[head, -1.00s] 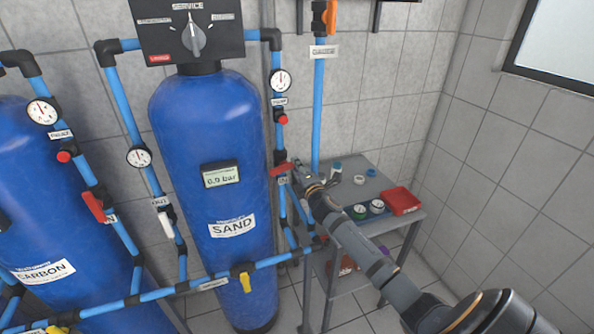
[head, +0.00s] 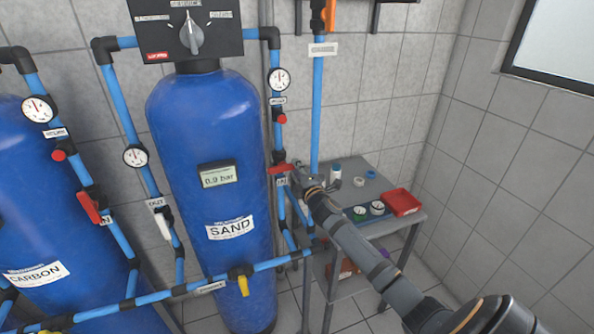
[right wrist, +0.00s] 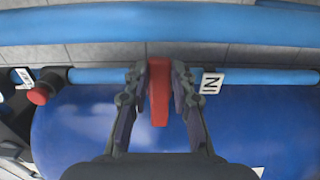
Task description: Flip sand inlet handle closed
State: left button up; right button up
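The sand inlet handle (head: 280,168) is a red lever on the blue pipe at the right side of the blue sand tank (head: 200,125). In the head view it sticks out sideways, across the upright pipe, above a small IN label (head: 282,182). My right gripper (head: 298,174) reaches it from the right. The IN label (right wrist: 211,83) is beside the right finger. My left gripper is out of view.
A grey table (head: 400,222) with a red tray (head: 402,202) and small jars stands right of the tank, under my right arm. Another blue pipe (head: 317,115) runs upright close behind the handle. The carbon tank (head: 30,200) with its own red handle (head: 88,207) is left.

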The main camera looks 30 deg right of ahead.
jog(key=o, duration=0.4)
jog(key=shift+d, duration=0.1)
jog(key=shift+c, duration=0.2)
jog(key=v, duration=1.2)
jog(key=shift+s, duration=0.1)
